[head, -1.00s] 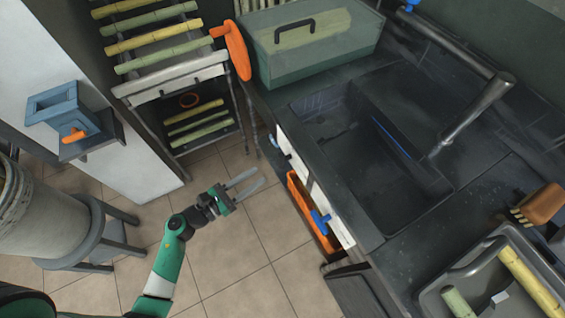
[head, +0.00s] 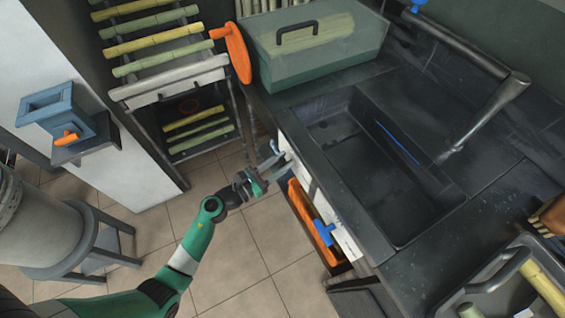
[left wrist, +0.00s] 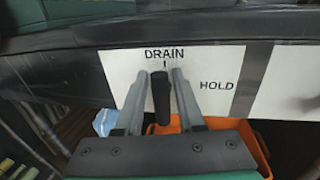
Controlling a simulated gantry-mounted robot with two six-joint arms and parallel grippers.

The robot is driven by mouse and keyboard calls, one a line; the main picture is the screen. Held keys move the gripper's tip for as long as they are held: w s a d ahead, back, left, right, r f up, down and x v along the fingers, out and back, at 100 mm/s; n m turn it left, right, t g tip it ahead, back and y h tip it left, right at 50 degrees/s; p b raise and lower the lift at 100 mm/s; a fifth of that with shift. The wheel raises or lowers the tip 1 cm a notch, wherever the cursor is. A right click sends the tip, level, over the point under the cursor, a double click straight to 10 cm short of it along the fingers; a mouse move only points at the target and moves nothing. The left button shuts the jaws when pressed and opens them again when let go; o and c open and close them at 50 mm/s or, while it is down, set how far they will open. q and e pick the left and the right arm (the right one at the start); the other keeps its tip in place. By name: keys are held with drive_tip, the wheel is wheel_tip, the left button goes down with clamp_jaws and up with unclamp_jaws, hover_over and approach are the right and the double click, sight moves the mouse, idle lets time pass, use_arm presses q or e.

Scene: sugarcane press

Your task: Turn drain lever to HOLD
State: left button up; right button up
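The drain lever (left wrist: 161,98) is a short black handle in the left wrist view. It stands upright, in line with the tick under the word DRAIN on a white panel (left wrist: 215,62). The word HOLD is printed on the panel to the lever's right. My left gripper (left wrist: 160,82) has one finger on each side of the lever, with narrow gaps showing, so it looks open around it. In the head view, my left gripper (head: 273,167) is at the counter's front face; I cannot make out the lever there. My right gripper is not in view.
An orange bin (head: 312,222) is below the panel, near a blue handle (head: 324,233) on the counter front. Above are a dark sink (head: 385,180) and a green lidded box (head: 315,50). A rack of canes (head: 160,45) stands at the left.

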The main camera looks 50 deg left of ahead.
use_arm(q)
drive_tip(key=shift+w, duration=0.1)
clamp_jaws()
drive_tip(key=shift+r, duration=0.1)
